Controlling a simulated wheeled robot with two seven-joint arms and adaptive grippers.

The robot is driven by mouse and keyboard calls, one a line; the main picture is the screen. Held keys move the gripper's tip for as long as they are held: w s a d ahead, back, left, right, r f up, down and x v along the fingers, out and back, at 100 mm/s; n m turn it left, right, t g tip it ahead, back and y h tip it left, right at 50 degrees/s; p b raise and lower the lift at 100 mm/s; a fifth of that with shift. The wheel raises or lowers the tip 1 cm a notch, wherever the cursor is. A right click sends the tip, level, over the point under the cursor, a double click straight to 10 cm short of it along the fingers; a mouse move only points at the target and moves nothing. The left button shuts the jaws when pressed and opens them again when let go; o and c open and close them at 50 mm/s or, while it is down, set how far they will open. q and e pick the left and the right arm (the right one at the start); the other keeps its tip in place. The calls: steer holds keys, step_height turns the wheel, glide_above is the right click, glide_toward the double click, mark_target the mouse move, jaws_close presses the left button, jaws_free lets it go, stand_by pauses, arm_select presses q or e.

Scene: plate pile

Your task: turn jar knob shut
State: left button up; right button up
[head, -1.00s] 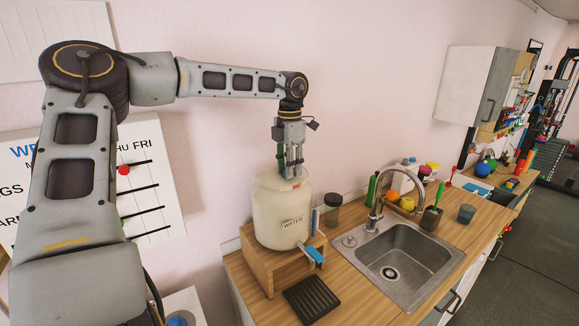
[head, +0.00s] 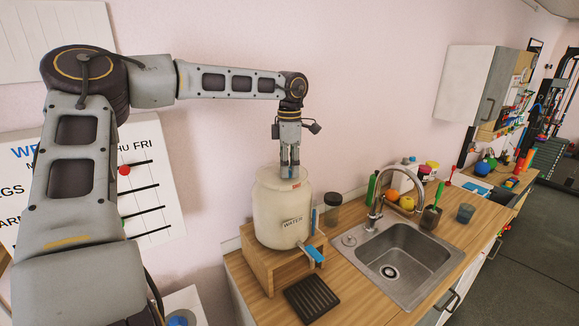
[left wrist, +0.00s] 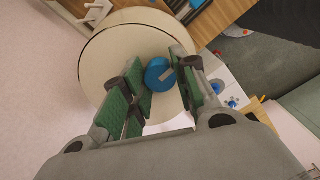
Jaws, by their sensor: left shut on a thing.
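The cream jar (head: 280,217), labelled WATER, stands upright on a wooden stand, with its blue tap at the front. My left gripper (head: 289,171) points straight down over the jar's top. Its fingers are shut on the blue knob (left wrist: 157,72) in the middle of the lid. In the left wrist view, the green pads of my left gripper (left wrist: 164,82) lie on both sides of the knob, and a pale strip shows on the knob. The round rim of the jar (left wrist: 103,50) surrounds them there. My right gripper is not in view.
The wooden stand (head: 257,264) sits at the counter's left end, with a dark drip tray (head: 311,298) in front. A dark-lidded glass (head: 332,209) stands right of the jar. The sink (head: 405,250) and tall tap are further right. A wall is behind.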

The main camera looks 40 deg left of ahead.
mark_target(290, 169)
arm_select(q)
steer(key=o, duration=1)
steer(key=shift+r, duration=6.05)
steer(key=shift+f, duration=0.1)
